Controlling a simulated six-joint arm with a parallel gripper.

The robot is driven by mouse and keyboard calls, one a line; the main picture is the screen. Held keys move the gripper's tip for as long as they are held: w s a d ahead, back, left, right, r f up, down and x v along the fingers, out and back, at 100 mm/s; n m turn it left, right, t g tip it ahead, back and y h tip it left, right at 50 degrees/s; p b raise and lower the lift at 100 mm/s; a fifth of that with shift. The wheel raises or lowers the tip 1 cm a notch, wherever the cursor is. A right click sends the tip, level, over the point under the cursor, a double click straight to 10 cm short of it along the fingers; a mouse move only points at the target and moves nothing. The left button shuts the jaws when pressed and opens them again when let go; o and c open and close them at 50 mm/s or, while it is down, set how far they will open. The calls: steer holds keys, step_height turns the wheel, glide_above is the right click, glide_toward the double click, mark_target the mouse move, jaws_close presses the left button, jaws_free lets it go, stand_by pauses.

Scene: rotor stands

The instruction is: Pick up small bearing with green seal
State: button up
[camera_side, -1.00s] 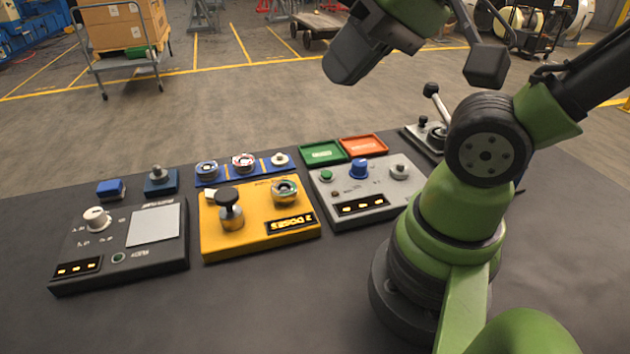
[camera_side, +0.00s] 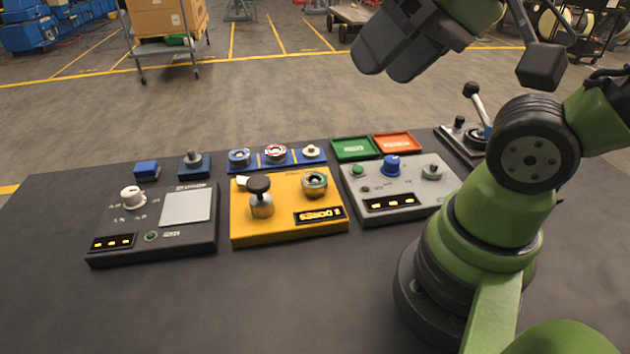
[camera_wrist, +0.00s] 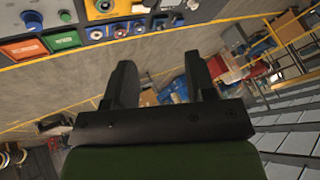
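My gripper (camera_side: 383,66) is raised high above the table's far side in the side view, well away from all bearings. In the wrist view my gripper (camera_wrist: 158,65) has its two dark fingers apart with nothing between them. A blue tray (camera_side: 259,165) holds a blue-ringed bearing (camera_side: 238,157), a red-ringed bearing (camera_side: 275,153) and a smaller pale part (camera_side: 312,151). A metallic ring with a greenish tint (camera_side: 314,182) sits on the yellow station (camera_side: 285,228). I cannot tell which of these is the small bearing with a green seal.
A green tray (camera_side: 352,149) and an orange tray (camera_side: 397,142) lie behind the grey panel (camera_side: 408,207). A dark panel (camera_side: 160,239) stands at left, with blue blocks (camera_side: 147,169) behind it. A lever box (camera_side: 460,146) stands at right. The table's front is bare.

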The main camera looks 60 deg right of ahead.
steer(key=o, duration=0.5)
steer(key=shift+o, duration=0.2)
steer(key=m+g+h, duration=0.2)
steer(key=m+g, duration=0.4)
steer(key=m, duration=2.4)
glide_above(315, 180)
steer(key=s, duration=0.2)
steer(key=f, duration=2)
steer(key=shift+w+f, duration=0.2)
steer(key=shift+f, duration=0.15)
steer(key=shift+w+f, duration=0.25)
steer(key=shift+f, duration=0.75)
steer(key=shift+w+f, duration=0.2)
steer(key=shift+f, duration=0.75)
steer(key=shift+w+f, duration=0.25)
steer(key=shift+f, duration=0.75)
